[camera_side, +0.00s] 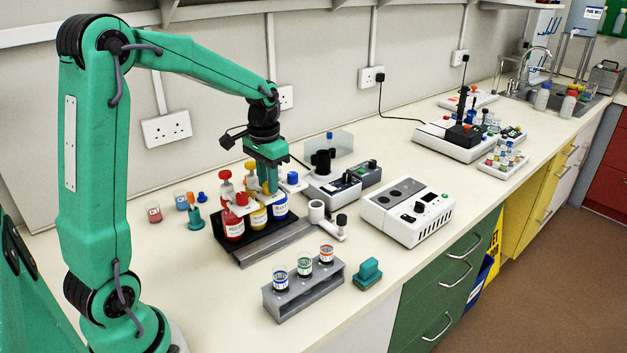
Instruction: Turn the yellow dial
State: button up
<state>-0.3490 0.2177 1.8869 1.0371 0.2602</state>
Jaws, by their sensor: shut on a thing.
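My gripper (268,188) points straight down over the rack of bottles, its fingers closed above the yellow bottle (258,216). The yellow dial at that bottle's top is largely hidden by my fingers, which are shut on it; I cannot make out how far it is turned. The yellow bottle stands upright between a red bottle (233,226) and a blue bottle (280,207).
The bottles stand in a black rack (235,247). Red knobs (225,175) and a blue knob (292,178) rise close beside my gripper. A grey holder with glass vials (305,288) is in front. A white device (408,213) stands to the right. The front-left bench is clear.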

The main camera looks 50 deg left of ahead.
jog(key=o, duration=1)
jog(key=shift+r, duration=0.15)
jog(key=shift+r, duration=3.8)
